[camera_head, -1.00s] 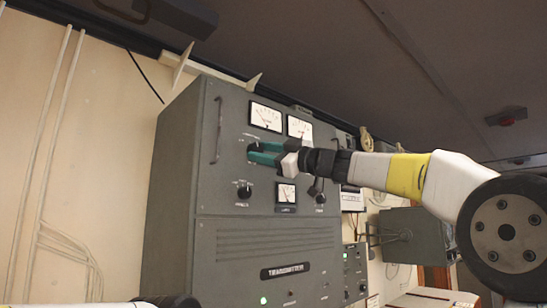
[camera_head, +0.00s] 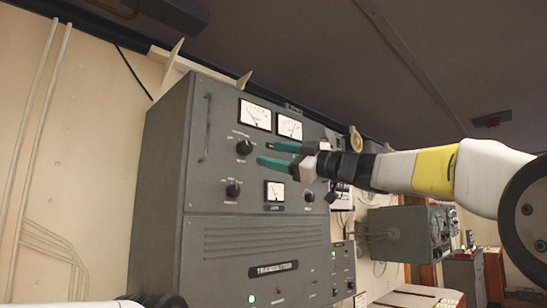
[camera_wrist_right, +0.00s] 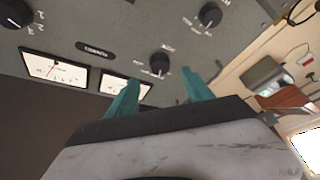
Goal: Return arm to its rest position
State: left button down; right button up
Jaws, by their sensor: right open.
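My right arm comes in from the right in the head view. Its gripper (camera_head: 268,155) has two teal fingers held apart with nothing between them. It is in front of the grey transmitter cabinet (camera_head: 165,170), right of the upper black knob (camera_head: 244,147). In the right wrist view the open fingers (camera_wrist_right: 165,98) point at the panel, with a black knob (camera_wrist_right: 160,64) beyond them and apart from them. My left gripper is not clearly seen; only a bit of my left arm shows at the bottom left edge.
The cabinet carries dial meters (camera_head: 255,114), a lower knob (camera_head: 233,190) and a lit green lamp (camera_head: 252,299). A grey box (camera_head: 395,232) is mounted on the wall to the right. Open room lies beyond, at the lower right. A dark ceiling is overhead.

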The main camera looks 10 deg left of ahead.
dwell(0.5)
jog(key=w+d+f+m+t+h, duration=0.2)
jog(key=d+f+m+t+h, duration=0.1)
jog(key=d+m+t+h, duration=0.3)
jog(key=w+d+f+m+t+h, duration=0.1)
jog(key=d+f+m+t+h, duration=0.25)
jog(key=d+m, duration=0.35)
jog(key=s+d+f+m+g+h, duration=0.1)
jog(key=s+d+f+m+h, duration=0.15)
jog(key=d+f+h, duration=0.4)
jog(key=s+d+f+m+g+h, duration=0.1)
jog(key=s+d+f+m+h, duration=0.2)
jog(key=f, duration=0.6)
jog(key=s+f+m+g, duration=0.1)
jog(key=s+f+g, duration=0.4)
jog(key=s+f, duration=0.4)
jog(key=s+d+f+m+g+y, duration=0.1)
jog(key=s+f+g, duration=0.3)
jog(key=s+f, duration=0.6)
notch_tip(320, 180, down, 7)
jog(key=shift+s+f+m+g+y, duration=0.1)
jog(key=shift+s+m+g+y, duration=0.1)
jog(key=shift+m+g+y, duration=0.15)
